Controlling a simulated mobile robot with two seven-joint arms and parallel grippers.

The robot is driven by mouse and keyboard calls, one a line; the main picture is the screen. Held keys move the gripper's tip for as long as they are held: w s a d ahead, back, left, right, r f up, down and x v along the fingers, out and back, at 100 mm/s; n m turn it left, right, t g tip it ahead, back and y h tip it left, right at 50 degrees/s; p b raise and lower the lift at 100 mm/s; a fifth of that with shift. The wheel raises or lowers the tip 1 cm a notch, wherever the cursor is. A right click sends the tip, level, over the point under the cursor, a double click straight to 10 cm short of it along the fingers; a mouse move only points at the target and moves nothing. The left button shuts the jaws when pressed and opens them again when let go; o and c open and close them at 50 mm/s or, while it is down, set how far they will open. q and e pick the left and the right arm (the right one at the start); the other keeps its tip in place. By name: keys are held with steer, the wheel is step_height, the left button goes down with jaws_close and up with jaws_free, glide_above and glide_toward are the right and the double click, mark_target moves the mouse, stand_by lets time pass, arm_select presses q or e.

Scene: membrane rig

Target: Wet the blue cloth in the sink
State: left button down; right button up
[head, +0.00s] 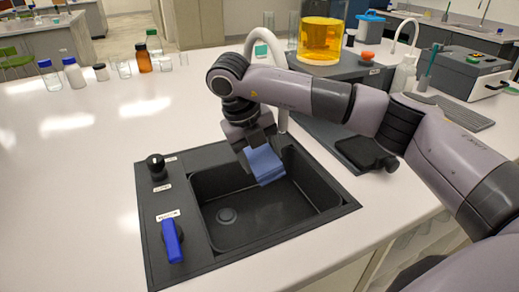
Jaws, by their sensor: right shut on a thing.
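The blue cloth (265,166) is folded and hangs from my right gripper (251,146), which is shut on it. The gripper points down and holds the cloth over the back part of the black sink (325,205), below the rim of the tap's arch. The white curved tap (271,36) stands behind the gripper and is partly hidden by my right arm. No water shows around the cloth. The sink basin looks empty, with a round drain (227,215) at its left. My left gripper is not in view.
A blue lever (172,241) and a black knob (156,166) sit on the sink's left panel. Several bottles (144,58) stand at the back left. A container of yellow liquid (320,40) stands behind my right arm. The white counter left of the sink is clear.

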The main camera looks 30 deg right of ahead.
step_height(320, 180, down, 13)
steer(key=b, duration=0.8)
steer(key=shift+b, duration=0.35)
steer(key=shift+f+b, duration=1.7)
steer(key=shift+f, duration=0.95)
steer(key=shift+r, duration=0.1)
